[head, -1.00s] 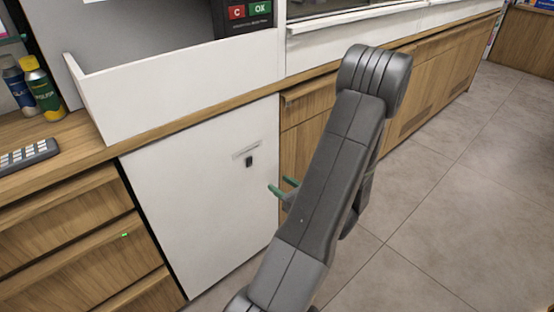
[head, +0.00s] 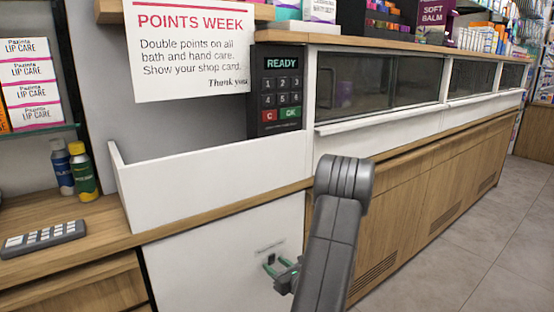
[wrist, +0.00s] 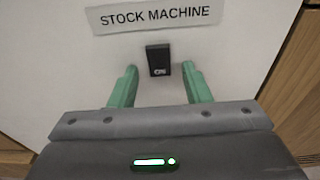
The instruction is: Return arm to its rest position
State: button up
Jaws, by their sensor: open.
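My gripper (head: 277,266) is in front of the white lower panel (head: 215,262) of the counter, below the wooden edge. In the wrist view, its two green fingers (wrist: 156,86) are apart with nothing between them. A small black switch (wrist: 158,60) marked "ON" sits on the panel just beyond the fingertips, under a label (wrist: 154,16) reading "STOCK MACHINE". The fingers do not appear to touch the switch. My dark grey arm rises to a rounded elbow in the head view and hides part of the panel's right side.
A keypad (head: 282,90) reading "READY" stands above the white tray wall (head: 210,182). A calculator-like keypad (head: 43,238) and two bottles (head: 72,172) are on the left counter. Wooden cabinets (head: 440,200) run off to the right. The floor (head: 490,255) there is clear.

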jog(key=shift+s+b, duration=0.1)
jog(key=shift+b, duration=0.25)
jog(key=p+v, duration=0.2)
jog(key=v, duration=1.2)
jog(key=x, duration=1.4)
jog(key=shift+r+b, duration=0.35)
jog(key=shift+b, duration=0.05)
jog(key=g+p, duration=0.1)
jog(key=p, duration=0.1)
jog(key=shift+r+h+p, duration=0.15)
jog(key=shift+h+p, duration=0.15)
jog(key=shift+p, duration=0.05)
jog(key=p, duration=0.2)
jog(key=g+h+p, duration=0.1)
jog(key=p, duration=0.2)
jog(key=shift+r, duration=0.25)
